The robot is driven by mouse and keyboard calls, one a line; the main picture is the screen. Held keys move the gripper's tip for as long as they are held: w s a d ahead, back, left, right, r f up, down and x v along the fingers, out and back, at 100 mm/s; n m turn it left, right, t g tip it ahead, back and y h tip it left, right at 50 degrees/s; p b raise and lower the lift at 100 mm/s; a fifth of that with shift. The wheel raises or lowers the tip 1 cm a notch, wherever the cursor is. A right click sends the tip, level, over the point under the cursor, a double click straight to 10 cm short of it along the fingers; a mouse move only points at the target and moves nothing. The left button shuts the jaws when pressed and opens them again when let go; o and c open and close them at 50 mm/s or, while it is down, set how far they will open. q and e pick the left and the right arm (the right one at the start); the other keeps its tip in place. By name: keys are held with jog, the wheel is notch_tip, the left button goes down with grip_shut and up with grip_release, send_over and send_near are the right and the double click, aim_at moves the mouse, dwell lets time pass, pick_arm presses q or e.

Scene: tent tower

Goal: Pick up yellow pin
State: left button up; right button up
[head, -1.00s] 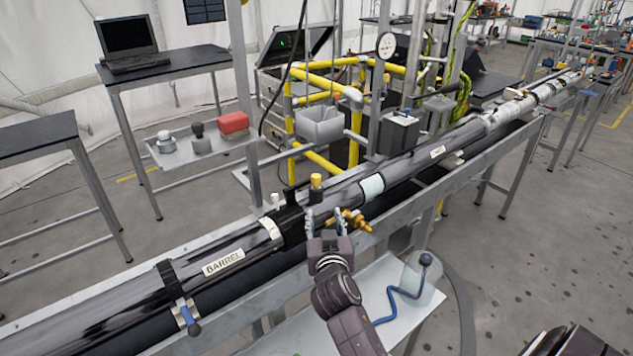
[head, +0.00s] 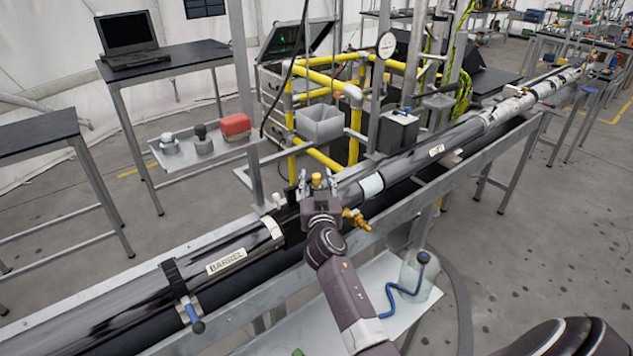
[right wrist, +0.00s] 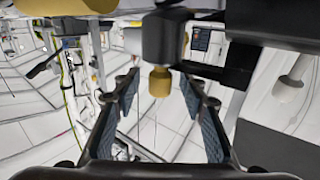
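The yellow pin (head: 316,180) stands upright in a black block on the long dark tube. In the right wrist view the yellow pin (right wrist: 160,82) sticks out of the dark block (right wrist: 168,38) between the two fingers. My right gripper (head: 318,186) is open, with one finger on each side of the pin. In the right wrist view the gripper (right wrist: 160,105) shows clear gaps between both finger pads and the pin. The gripper's body hides the pin's lower part in the head view. My left gripper is out of view.
A brass fitting (head: 356,220) sticks out of the tube just right of my gripper. A small white pin (head: 277,201) stands to the left. A tray (head: 205,155) with a red block (head: 236,124) lies beyond the tube. A bottle (head: 420,275) stands on a lower shelf.

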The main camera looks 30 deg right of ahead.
jog(key=shift+c, duration=0.4)
grip_shut()
jog(key=shift+r, duration=0.1)
